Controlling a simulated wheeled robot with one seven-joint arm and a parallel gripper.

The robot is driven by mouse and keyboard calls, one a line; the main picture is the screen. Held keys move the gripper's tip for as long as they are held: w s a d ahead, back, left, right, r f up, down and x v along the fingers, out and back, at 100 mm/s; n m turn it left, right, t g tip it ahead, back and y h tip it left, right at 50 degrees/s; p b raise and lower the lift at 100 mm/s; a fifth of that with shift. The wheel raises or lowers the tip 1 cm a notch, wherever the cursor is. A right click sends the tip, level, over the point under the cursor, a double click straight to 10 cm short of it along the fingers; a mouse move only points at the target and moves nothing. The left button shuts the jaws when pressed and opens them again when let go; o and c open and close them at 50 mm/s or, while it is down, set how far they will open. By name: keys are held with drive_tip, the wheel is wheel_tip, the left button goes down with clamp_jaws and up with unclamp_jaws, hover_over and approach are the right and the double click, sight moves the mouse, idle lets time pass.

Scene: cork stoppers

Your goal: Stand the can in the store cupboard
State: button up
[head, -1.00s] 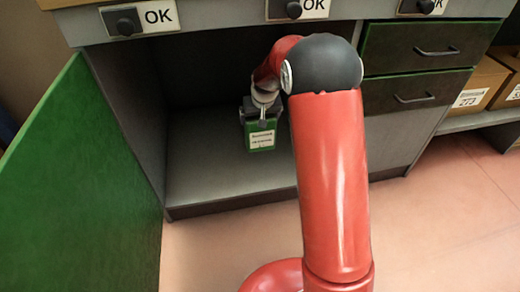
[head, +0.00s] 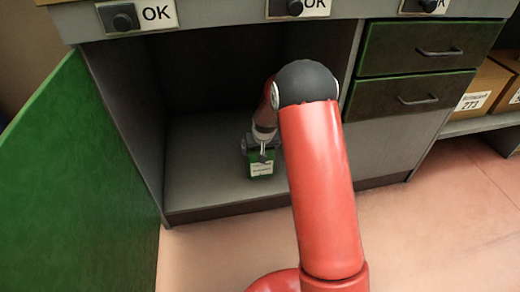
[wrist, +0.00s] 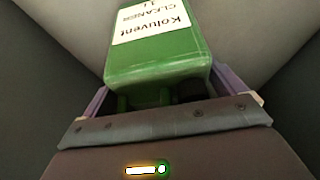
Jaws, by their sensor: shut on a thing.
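The can is green with a white label, and in the head view (head: 262,169) it is inside the open store cupboard (head: 215,196), over the cupboard floor. It looks about upright. I cannot tell whether its base touches the floor. In the wrist view the can (wrist: 160,62) fills the upper middle, its label reading "Koluvent CLEANER". My gripper (head: 260,149) is shut on the top end of the can. The fingers show at both sides of the can in the wrist view. My arm hides part of the cupboard's right side.
The green cupboard door (head: 75,190) stands open at the left. A grey side wall and the front floor edge frame the opening. Two green drawers (head: 425,47) are at the right. Cardboard boxes (head: 485,84) sit on a shelf farther right. The cupboard floor around the can looks clear.

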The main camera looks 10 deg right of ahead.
idle(0.3)
drive_tip(key=o, duration=1.7)
drive_tip(key=s+f+p+v, duration=0.1)
drive_tip(key=s+p+v, duration=0.1)
drive_tip(key=v, duration=1.9)
drive_tip(key=shift+t, duration=0.6)
drive_tip(key=s+r, duration=0.3)
drive_tip(key=s, duration=0.6)
drive_tip(key=s+r, duration=0.4)
drive_tip(key=s, duration=0.5)
drive_tip(key=s+r, duration=0.4)
drive_tip(key=s, duration=0.6)
drive_tip(key=shift+r, duration=0.15)
